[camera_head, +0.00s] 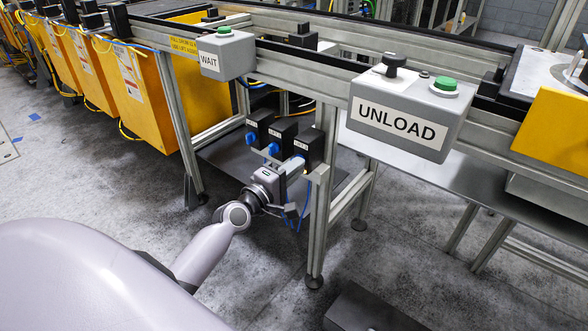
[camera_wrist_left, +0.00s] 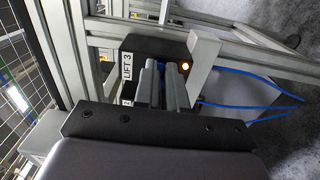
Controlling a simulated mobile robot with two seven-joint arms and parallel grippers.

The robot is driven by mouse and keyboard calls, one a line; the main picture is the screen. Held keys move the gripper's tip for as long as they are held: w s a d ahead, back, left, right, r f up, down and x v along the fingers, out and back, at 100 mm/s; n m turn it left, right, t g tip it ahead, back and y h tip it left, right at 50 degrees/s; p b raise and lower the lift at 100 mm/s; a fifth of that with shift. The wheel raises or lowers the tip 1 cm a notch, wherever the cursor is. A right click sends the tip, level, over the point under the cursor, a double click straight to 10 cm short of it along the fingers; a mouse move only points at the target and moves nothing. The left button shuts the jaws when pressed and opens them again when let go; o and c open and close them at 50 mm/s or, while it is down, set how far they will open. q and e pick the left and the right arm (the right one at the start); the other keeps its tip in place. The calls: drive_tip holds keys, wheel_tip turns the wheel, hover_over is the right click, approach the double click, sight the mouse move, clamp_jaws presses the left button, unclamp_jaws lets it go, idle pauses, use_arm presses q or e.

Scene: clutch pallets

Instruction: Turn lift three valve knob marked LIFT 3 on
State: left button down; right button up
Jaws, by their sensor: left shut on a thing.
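The LIFT 3 valve (camera_head: 310,142) is the rightmost of three dark valve boxes on the conveyor frame. Its white label (camera_wrist_left: 126,72) reads LIFT 3 in the left wrist view, where the dark box (camera_wrist_left: 160,47) also shows. My left gripper (camera_head: 294,166) reaches in from the lower left, with its fingers at the front of this valve. In the left wrist view its two grey fingers (camera_wrist_left: 160,78) are close together against the box, shut on the knob. The knob is mostly hidden by the fingers, so its turned position cannot be told. My right gripper is not in view.
Two neighbouring valves with blue knobs (camera_head: 251,138) (camera_head: 273,148) stand close on the left. A frame post (camera_head: 322,205) is just right of the gripper. An orange light (camera_wrist_left: 185,67) glows beside the valve. WAIT (camera_head: 227,53) and UNLOAD (camera_head: 400,118) boxes hang above.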

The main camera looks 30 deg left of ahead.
use_arm(q)
drive_tip(key=shift+f, duration=0.1)
drive_tip(key=c, duration=1.2)
unclamp_jaws()
drive_tip(key=s, duration=0.7)
drive_tip(key=shift+s+a, duration=0.15)
drive_tip(key=shift+a, duration=0.15)
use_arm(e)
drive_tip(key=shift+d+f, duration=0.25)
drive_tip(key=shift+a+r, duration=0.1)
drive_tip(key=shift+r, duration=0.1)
